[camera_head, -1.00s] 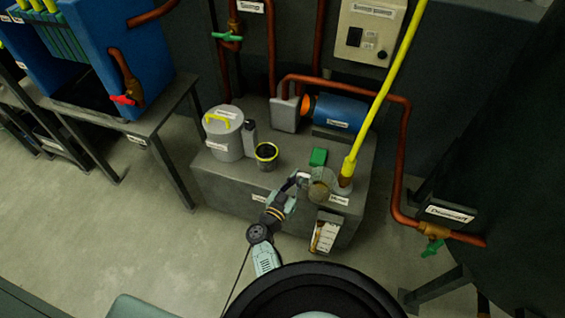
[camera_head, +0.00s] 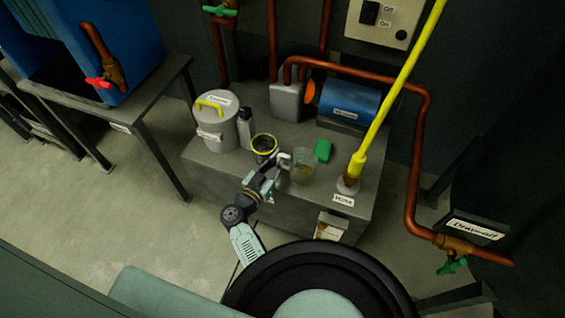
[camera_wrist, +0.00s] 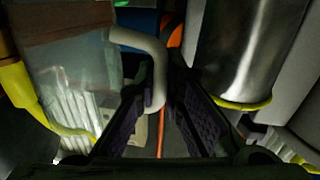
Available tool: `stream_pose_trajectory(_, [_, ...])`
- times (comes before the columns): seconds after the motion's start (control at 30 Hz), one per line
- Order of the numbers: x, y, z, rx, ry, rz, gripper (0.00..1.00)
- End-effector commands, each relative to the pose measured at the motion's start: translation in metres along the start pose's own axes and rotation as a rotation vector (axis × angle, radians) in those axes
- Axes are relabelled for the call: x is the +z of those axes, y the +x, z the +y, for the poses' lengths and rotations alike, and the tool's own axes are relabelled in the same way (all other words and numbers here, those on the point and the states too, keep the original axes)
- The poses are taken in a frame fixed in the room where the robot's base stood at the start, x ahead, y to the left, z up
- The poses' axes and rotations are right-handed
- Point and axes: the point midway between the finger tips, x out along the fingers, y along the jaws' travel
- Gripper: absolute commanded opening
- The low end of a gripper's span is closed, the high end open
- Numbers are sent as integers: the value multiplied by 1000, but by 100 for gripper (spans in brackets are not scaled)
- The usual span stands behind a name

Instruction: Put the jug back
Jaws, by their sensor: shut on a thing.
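The jug (camera_head: 302,168) is clear, with some brown content low inside and a pale handle. It looks about upright over the grey plinth (camera_head: 225,170), left of the yellow pole's foot. I cannot tell whether its base touches the plinth top. My gripper (camera_head: 281,165) is shut on the handle, from the left side of the jug. In the wrist view the clear jug wall (camera_wrist: 70,75) fills the left, and the pale handle (camera_wrist: 153,58) runs down between my fingers (camera_wrist: 160,108).
A green block (camera_head: 323,151) lies just behind the jug, and a yellow pole (camera_head: 383,108) rises at right. A lidded pail (camera_head: 215,122), dark bottle (camera_head: 245,130) and blue motor (camera_head: 355,103) stand farther back.

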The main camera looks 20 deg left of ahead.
Motion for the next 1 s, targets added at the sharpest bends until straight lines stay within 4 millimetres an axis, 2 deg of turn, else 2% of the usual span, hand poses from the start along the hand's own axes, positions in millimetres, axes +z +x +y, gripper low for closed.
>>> stream_pose_trajectory(0.03, [8, -3, -3, -3, 1, 1, 0])
stream_pose_trajectory(0.1, [11, -7, -4, -1, 2, 1, 0])
stream_pose_trajectory(0.63, [14, -9, -5, 1, 0, 1, 0])
stream_pose_trajectory(0.67, [14, -9, -5, 0, 1, 0, 11])
stream_pose_trajectory(0.93, [14, -9, -5, 0, 1, 0, 29])
stream_pose_trajectory(1.0, [14, -9, -5, 0, 1, 0, 29])
